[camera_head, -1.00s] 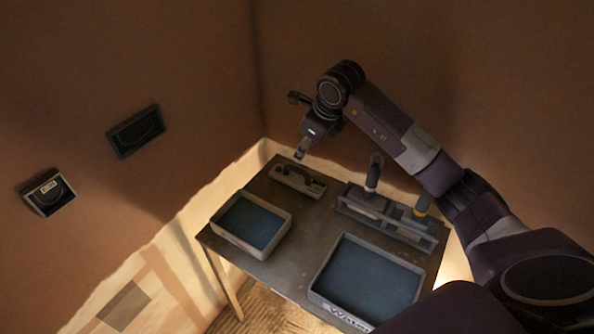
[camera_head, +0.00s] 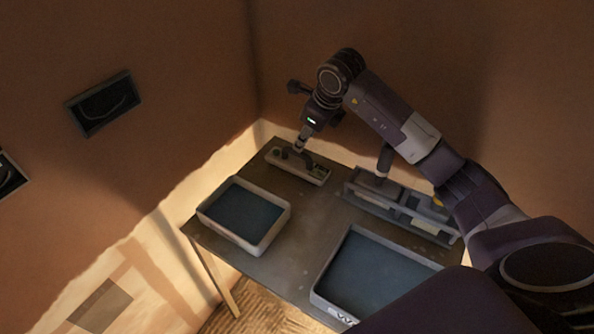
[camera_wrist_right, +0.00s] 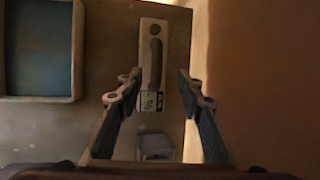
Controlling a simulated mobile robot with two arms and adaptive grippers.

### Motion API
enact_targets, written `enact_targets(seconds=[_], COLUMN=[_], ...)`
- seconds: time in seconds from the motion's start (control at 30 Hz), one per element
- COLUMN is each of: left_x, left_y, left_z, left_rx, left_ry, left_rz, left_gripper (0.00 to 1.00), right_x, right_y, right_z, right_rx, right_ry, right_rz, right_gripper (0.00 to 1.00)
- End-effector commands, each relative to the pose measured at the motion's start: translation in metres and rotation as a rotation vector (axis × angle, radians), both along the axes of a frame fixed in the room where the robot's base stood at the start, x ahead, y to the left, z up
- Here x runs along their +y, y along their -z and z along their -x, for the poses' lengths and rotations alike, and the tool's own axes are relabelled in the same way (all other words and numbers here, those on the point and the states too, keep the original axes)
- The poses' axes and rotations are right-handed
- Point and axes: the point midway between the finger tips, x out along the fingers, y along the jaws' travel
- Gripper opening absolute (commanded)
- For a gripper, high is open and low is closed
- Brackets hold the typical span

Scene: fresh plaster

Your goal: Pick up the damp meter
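The damp meter (camera_head: 312,170) lies on the far end of the table, a long pale grey body with a dark raised grip. In the right wrist view the damp meter (camera_wrist_right: 153,68) shows a round green spot and a small greenish display. My right gripper (camera_head: 300,142) is above it, its fingertips partly hiding it in the head view. In the right wrist view my right gripper (camera_wrist_right: 157,78) is open and empty, with one finger on each side of the meter's display end. I cannot tell the remaining height. My left gripper is not in view.
A tray (camera_head: 269,240) with blue inside stands left of the meter on the table (camera_head: 293,264); a larger tray (camera_head: 318,292) is nearer. A grey rack (camera_head: 405,213) with a dark-handled tool is to the right. Walls close in behind. A small grey object (camera_wrist_right: 155,147) shows between the fingers.

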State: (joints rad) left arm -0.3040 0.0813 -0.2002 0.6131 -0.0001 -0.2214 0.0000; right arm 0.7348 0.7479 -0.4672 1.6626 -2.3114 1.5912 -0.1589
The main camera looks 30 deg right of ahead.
Motion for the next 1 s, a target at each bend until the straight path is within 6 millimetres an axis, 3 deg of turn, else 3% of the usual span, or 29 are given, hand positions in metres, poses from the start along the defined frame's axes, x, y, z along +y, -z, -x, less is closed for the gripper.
enact_targets(seconds=[0.2,0.63,0.93,1.0], left_x=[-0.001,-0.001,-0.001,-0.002], left_y=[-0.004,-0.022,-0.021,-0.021], left_z=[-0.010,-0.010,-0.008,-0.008], left_rx=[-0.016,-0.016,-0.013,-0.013], left_ry=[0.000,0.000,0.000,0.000], left_rz=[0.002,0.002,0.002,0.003], left_gripper=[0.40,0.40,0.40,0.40], right_x=[0.002,0.009,0.009,0.009], right_y=[0.018,0.067,0.072,0.072], right_z=[-0.007,-0.030,-0.032,-0.032], right_rx=[0.003,0.002,-0.001,-0.001], right_ry=[0.001,0.001,0.000,0.000], right_rz=[-0.003,-0.002,0.000,0.000], right_gripper=[0.34,0.34,0.34,0.27])
